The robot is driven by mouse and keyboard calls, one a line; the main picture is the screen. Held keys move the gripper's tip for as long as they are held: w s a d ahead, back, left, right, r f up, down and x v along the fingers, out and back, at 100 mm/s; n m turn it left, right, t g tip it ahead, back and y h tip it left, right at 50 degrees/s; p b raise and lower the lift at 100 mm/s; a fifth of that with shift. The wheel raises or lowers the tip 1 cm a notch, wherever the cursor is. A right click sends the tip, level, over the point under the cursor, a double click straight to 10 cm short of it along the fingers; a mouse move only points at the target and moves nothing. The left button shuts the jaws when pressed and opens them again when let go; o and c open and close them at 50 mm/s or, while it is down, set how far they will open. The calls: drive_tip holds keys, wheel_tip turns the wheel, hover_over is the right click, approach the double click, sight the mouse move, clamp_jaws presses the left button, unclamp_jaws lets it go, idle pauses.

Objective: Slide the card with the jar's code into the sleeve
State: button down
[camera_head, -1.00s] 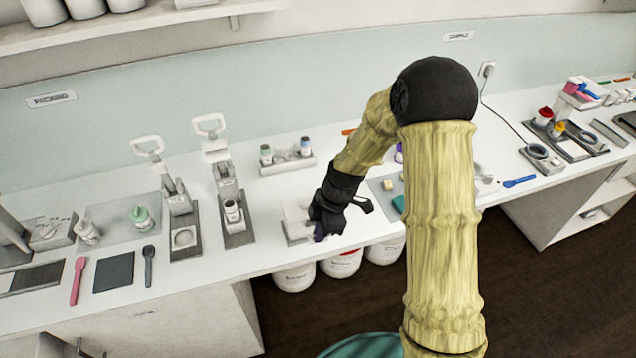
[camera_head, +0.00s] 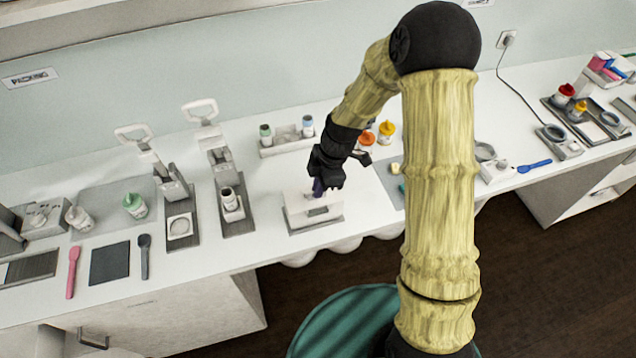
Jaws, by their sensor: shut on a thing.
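My gripper (camera_head: 327,182) is shut on a small dark purple thing (camera_head: 318,188), which looks like the card. Its face and any code on it are too small to read. The gripper points down over a white block on a grey base (camera_head: 313,212), with the purple thing at the block's upper part. I cannot tell whether it touches or enters the block, or whether this block is the sleeve. Small jars stand in a white rack behind, one with a green top (camera_head: 266,135) and one with a blue top (camera_head: 307,125). Their codes are not readable.
Two lever presses (camera_head: 172,185) stand left of the block, one with a small jar (camera_head: 229,198). Orange (camera_head: 367,139) and yellow (camera_head: 386,131) capped containers stand behind my arm. My arm hides part of the counter at right. Counter between the near press and block is clear.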

drive_tip(key=shift+s+f+b, duration=0.2)
drive_tip(key=shift+f+b, duration=0.9)
drive_tip(key=shift+f, duration=0.75)
drive_tip(key=shift+s+d+f+b, duration=0.1)
drive_tip(key=shift+f+b, duration=1.4)
drive_tip(key=shift+b, duration=0.2)
idle(1.4)
drive_tip(key=c, duration=1.5)
unclamp_jaws()
drive_tip(key=shift+s+r, duration=0.1)
